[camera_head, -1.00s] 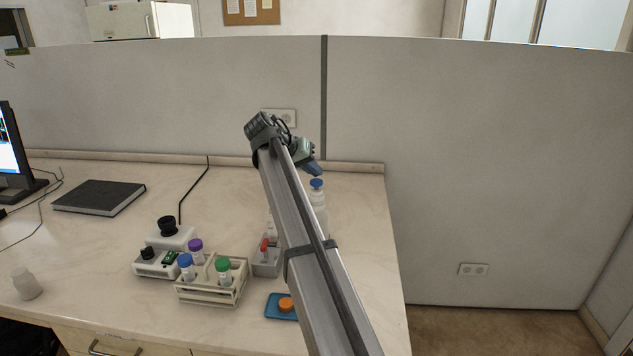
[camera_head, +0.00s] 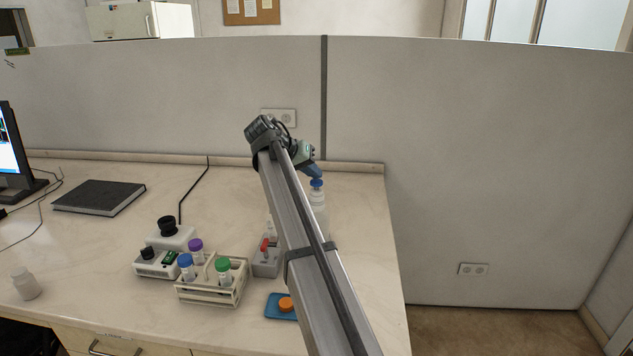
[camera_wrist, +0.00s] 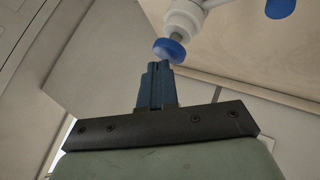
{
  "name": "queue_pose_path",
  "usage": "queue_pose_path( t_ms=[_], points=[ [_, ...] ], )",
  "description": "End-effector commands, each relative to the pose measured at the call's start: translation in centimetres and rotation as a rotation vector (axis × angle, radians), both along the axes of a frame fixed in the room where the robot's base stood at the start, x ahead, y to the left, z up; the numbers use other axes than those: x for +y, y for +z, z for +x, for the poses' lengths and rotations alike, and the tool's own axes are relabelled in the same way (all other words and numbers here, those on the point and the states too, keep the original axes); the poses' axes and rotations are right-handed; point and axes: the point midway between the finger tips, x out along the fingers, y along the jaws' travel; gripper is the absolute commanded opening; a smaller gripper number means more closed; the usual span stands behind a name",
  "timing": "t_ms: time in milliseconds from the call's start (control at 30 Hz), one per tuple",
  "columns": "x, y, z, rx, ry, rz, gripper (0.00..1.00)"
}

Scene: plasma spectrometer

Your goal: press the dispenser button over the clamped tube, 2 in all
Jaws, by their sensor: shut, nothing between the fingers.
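The dispenser (camera_head: 318,200) is a white bottle with a blue button (camera_head: 316,184) on top, standing behind my arm near the right of the desk. In the wrist view the blue button (camera_wrist: 168,51) sits on a short stem below a white body (camera_wrist: 184,18). My gripper (camera_head: 316,174) is shut and empty, its blue fingertips right at the button; they also show in the wrist view (camera_wrist: 159,66). I cannot tell whether they touch it. A grey clamp holder (camera_head: 266,262) with a red part (camera_head: 265,246) stands left of my arm; the clamped tube is mostly hidden.
A blue tray (camera_head: 274,311) with an orange cap (camera_head: 286,304) lies in front. A white device (camera_head: 158,262) is further left. A partition wall stands behind the desk.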

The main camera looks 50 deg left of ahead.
Motion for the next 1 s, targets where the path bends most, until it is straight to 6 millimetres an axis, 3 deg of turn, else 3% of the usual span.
queue_pose_path(
  t_ms=[1000],
  points=[
    [-0.03,-1.06,-0.01,0.001,-0.001,0.000,0.00]
  ],
)
